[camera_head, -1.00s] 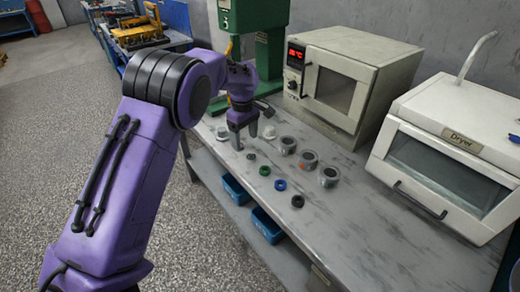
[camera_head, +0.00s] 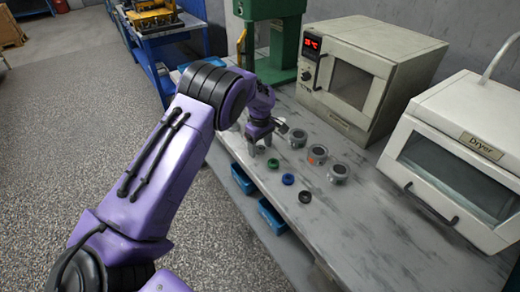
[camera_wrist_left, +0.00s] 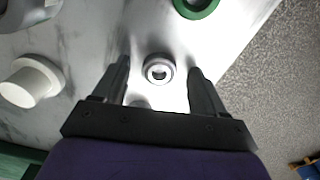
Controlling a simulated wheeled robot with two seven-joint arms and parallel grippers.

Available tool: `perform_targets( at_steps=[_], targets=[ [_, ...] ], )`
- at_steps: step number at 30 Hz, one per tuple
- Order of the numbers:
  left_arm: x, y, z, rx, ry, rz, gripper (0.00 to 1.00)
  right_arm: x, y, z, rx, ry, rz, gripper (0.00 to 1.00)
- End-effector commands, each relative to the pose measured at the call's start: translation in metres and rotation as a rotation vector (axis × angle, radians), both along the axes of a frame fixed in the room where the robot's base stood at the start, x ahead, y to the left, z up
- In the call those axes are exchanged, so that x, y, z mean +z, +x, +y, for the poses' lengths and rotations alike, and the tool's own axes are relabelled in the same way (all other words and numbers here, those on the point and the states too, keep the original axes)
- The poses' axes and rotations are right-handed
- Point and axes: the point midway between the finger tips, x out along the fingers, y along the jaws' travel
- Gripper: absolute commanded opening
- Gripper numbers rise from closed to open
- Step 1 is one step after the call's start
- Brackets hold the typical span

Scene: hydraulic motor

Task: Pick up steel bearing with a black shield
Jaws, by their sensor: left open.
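The steel bearing with a black shield (camera_wrist_left: 158,69) shows in the left wrist view as a small silver ring with a dark band around its centre. It stands on the table between the tips of my left gripper (camera_wrist_left: 159,76), with a gap on each side. In the head view my left gripper (camera_head: 259,148) points down, open, low over the table, and hides the bearing. My right gripper is not in view.
A green ring (camera_head: 273,163), a blue ring (camera_head: 288,179) and a black ring (camera_head: 306,197) lie in a row nearby. Grey cups (camera_head: 317,154) stand to their right. A white capped part (camera_wrist_left: 30,82) is left in the wrist view. A dryer (camera_head: 455,150) and an oven (camera_head: 365,75) stand behind.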

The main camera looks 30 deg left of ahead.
Motion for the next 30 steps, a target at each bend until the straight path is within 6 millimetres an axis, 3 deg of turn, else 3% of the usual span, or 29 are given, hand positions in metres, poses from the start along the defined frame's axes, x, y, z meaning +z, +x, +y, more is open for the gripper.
perform_targets(
  at_steps=[2,3,8,9,20,24,30],
  targets=[
    [0.000,0.000,0.000,0.000,0.000,0.000,0.71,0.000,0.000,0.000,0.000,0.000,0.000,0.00],
    [0.000,0.000,0.000,0.000,0.000,0.000,0.65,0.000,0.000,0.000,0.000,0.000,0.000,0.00],
    [0.000,0.000,0.000,0.000,0.000,0.001,0.13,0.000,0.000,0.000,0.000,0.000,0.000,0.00],
    [0.000,0.000,0.000,0.000,0.000,0.001,0.09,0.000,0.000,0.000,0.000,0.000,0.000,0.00],
    [0.007,0.000,0.000,0.000,0.000,0.000,0.09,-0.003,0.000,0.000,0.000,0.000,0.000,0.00],
    [0.030,0.001,0.000,0.000,-0.001,-0.005,0.09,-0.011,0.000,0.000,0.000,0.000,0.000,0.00],
    [0.085,-0.034,-0.028,-0.003,0.000,-0.004,0.09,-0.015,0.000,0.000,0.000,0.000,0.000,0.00]
  ],
)
